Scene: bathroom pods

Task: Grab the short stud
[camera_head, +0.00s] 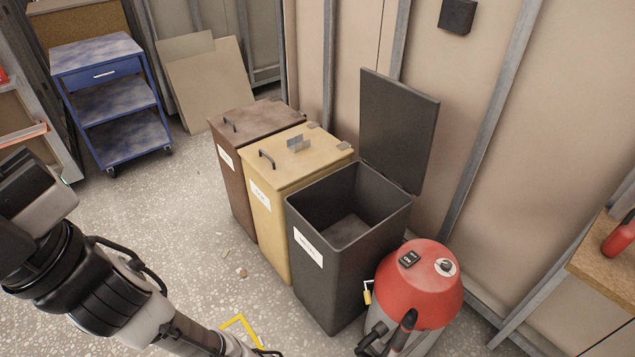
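A small grey metal piece with an upright flange (299,143), which looks like the short stud, lies on the lid of the yellow bin (305,163). It is near the middle of the lid, behind the black handle. My arm crosses the lower left and runs to the bottom edge, in front of the bins and well away from the metal piece. My gripper's fingertips do not show, so its opening cannot be seen. Nothing touches the metal piece except the lid.
A brown closed bin (233,170) stands left of the yellow one, and a black bin (315,285) with its lid raised stands right. A red vacuum (421,284) is beside it. A blue cart (115,105) stands back left. The floor left of the bins is mostly clear.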

